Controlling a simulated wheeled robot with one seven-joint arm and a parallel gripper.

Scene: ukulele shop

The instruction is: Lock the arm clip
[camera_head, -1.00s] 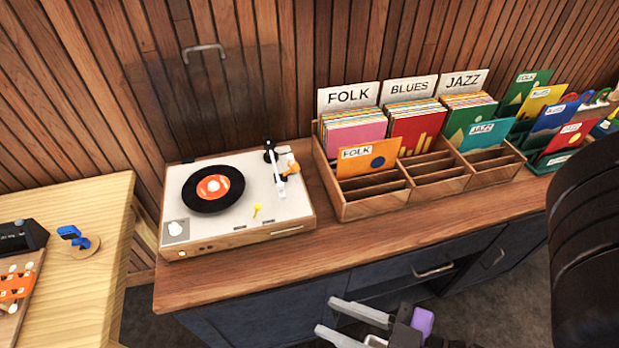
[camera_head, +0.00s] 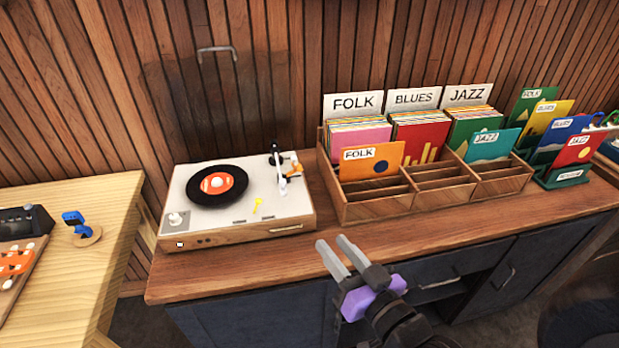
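The turntable (camera_head: 206,239) stands on the dark cabinet's wooden top, with a black record (camera_head: 196,192) with an orange label on its platter. Its tonearm (camera_head: 276,160) is at the right of the deck, off the record. An orange piece (camera_head: 295,164), which may be the arm clip, sits beside the tonearm; whether it is locked is too small to tell.
A wooden record crate (camera_head: 385,209) with folk, blues and jazz sleeves stands right of the turntable. A clear lid (camera_head: 225,110) stands up behind the deck. A light wood table (camera_head: 105,205) is at left. The cabinet's front strip (camera_head: 235,265) is clear.

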